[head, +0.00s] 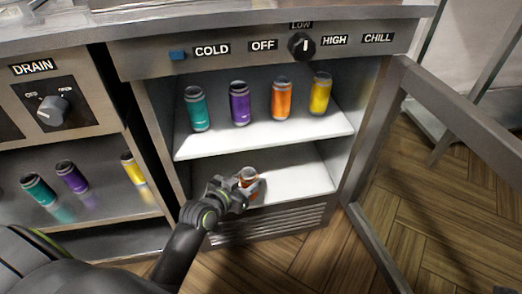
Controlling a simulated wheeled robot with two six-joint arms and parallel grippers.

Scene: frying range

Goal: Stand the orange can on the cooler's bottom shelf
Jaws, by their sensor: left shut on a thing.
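An orange can (248,176) is at the front of the cooler's bottom shelf (300,181), partly hidden by my left gripper (246,188). The gripper is shut on this can, which looks roughly upright. I cannot tell whether its base touches the shelf. Another orange can (282,98) stands on the cooler's upper shelf (250,143). The cooler (355,130) is open. My right gripper is not in view.
On the upper shelf also stand a teal can (196,109), a purple can (240,103) and a yellow can (320,94). The open door (455,115) is at the right. Left of the cooler, teal, purple and yellow cans (72,177) sit in another bay.

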